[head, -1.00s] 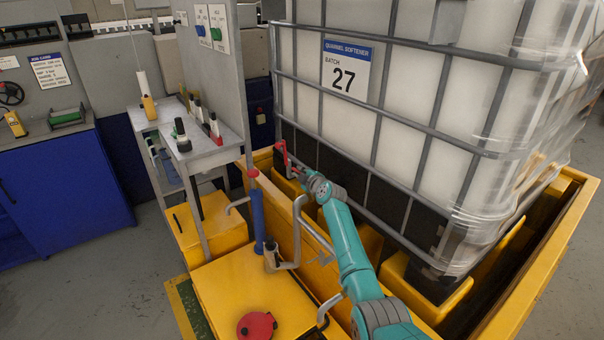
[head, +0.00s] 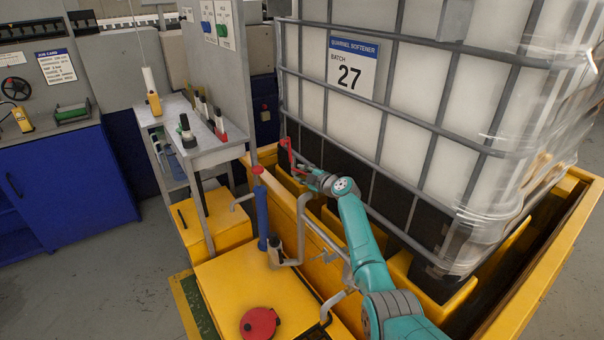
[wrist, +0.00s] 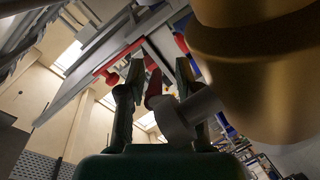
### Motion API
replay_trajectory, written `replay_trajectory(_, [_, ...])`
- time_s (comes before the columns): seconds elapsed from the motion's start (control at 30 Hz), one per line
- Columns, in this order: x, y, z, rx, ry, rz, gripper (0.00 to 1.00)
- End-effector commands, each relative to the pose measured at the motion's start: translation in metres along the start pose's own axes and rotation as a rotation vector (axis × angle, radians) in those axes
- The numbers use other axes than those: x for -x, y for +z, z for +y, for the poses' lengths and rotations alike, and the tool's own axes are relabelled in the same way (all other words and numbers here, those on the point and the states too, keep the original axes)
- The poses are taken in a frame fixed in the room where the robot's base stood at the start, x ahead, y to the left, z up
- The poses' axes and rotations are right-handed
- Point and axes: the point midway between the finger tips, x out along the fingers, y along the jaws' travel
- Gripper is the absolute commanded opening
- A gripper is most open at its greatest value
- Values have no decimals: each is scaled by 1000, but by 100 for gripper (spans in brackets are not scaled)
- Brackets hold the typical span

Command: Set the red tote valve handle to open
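The red valve handle (head: 289,152) stands at the lower left corner of the caged white tote (head: 410,95). It points mostly upward beside the cage. My gripper (head: 304,173) is at the handle's lower end in the head view. In the wrist view my gripper (wrist: 157,82) has its two dark fingers apart. A red bar (wrist: 153,88), seemingly part of the handle, shows between them with gaps at both sides. A grey stem (wrist: 186,116) crosses close to the right finger. The valve body is hidden in the head view.
A yellow bund (head: 545,270) surrounds the tote base. A large brass-coloured cylinder (wrist: 255,75) fills the wrist view's upper right.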

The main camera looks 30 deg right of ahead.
Motion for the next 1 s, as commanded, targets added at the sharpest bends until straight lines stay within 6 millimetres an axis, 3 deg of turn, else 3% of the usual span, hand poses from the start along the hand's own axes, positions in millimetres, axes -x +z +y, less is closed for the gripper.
replay_trajectory(0.47, [8, -1, 3, 1, 5, 2, 40])
replay_trajectory(1.0, [87, 0, 3, 1, 6, 0, 40])
